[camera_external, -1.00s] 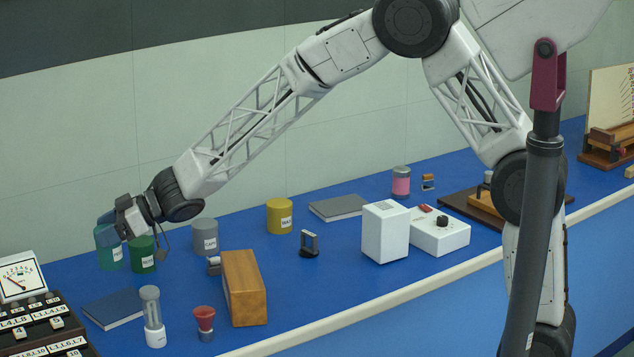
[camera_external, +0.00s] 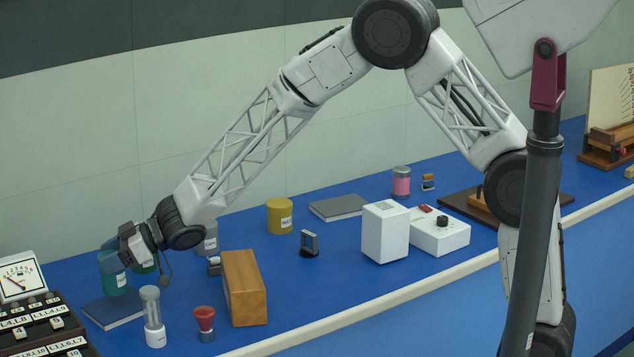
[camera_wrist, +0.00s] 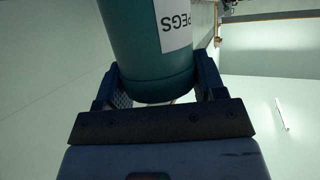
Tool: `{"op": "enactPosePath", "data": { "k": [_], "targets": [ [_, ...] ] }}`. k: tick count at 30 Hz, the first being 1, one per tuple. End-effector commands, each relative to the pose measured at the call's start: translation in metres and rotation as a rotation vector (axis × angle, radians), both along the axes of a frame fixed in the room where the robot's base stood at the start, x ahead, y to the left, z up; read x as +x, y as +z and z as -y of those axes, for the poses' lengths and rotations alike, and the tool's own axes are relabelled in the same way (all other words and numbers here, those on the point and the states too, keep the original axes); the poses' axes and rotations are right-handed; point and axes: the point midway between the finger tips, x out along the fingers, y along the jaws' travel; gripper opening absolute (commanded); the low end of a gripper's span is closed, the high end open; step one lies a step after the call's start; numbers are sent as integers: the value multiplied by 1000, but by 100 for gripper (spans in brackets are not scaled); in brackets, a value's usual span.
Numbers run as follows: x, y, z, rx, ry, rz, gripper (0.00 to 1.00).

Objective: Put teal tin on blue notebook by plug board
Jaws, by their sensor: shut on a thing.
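The teal tin (camera_external: 114,279) is upright with a white label, over the back part of the blue notebook (camera_external: 112,311). I cannot tell whether its base touches the cover. My gripper (camera_external: 112,252) is shut on the tin near its top. In the wrist view the tin (camera_wrist: 150,45) sits between the blue fingers, its label reading PEGS upside down. The plug board (camera_external: 40,330), with a meter (camera_external: 19,277) on it, stands left of the notebook.
A grey tin (camera_external: 210,242), clear-topped cylinder (camera_external: 152,312), red-topped piece (camera_external: 204,320) and wooden block (camera_external: 245,290) stand to the right.

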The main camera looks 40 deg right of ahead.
Motion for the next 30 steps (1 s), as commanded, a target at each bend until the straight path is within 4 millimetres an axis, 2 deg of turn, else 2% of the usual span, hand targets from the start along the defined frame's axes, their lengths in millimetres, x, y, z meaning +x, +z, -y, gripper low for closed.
{"op": "enactPosePath", "data": {
  "k": [10,26,27,30],
  "targets": [
    [0,-33,0,-1,0,-2,37],
    [0,-39,0,0,0,-1,37],
    [0,-39,0,0,0,-1,70],
    [0,-39,0,0,0,-1,85]
  ]
}}
